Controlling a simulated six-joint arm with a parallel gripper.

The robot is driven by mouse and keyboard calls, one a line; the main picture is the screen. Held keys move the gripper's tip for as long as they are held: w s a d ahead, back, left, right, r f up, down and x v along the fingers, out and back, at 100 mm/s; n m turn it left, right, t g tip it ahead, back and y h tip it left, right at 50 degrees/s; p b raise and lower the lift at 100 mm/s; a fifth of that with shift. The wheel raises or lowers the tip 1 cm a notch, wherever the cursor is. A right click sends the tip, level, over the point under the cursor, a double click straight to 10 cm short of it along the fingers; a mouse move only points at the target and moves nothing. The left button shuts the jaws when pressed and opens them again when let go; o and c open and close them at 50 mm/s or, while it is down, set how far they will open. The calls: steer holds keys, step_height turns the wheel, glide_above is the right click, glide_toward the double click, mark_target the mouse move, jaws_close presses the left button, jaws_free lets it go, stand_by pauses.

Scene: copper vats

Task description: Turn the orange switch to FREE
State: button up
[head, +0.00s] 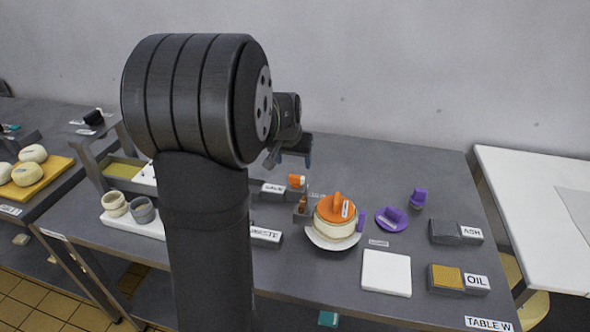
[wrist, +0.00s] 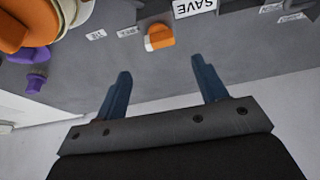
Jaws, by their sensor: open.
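The orange switch (head: 296,181) sits on a grey block at the back of the table, behind the lidded pot. It has a pale face or stripe on one side. In the wrist view the switch (wrist: 159,38) lies beyond the fingertips, roughly centred between them and apart from them. A SAVE label (wrist: 195,7) is beside it, upside down in that view. Another small label (wrist: 127,31) on its other side is too small to read. My gripper (wrist: 160,67) is open and empty; in the head view it (head: 290,158) hangs above and behind the switch, partly hidden by my arm.
A cream pot with an orange lid (head: 337,208) stands on a white plate in front of the switch. A purple dish (head: 391,219) and purple piece (head: 418,197) are to its right. ASH (head: 472,235) and OIL (head: 477,282) blocks stand farther right.

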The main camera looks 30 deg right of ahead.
mark_target(297, 176)
steer(key=v, duration=0.8)
steer(key=shift+r, duration=0.3)
steer(key=shift+f, duration=0.1)
steer(key=x, duration=1.7)
steer(key=shift+f, duration=0.15)
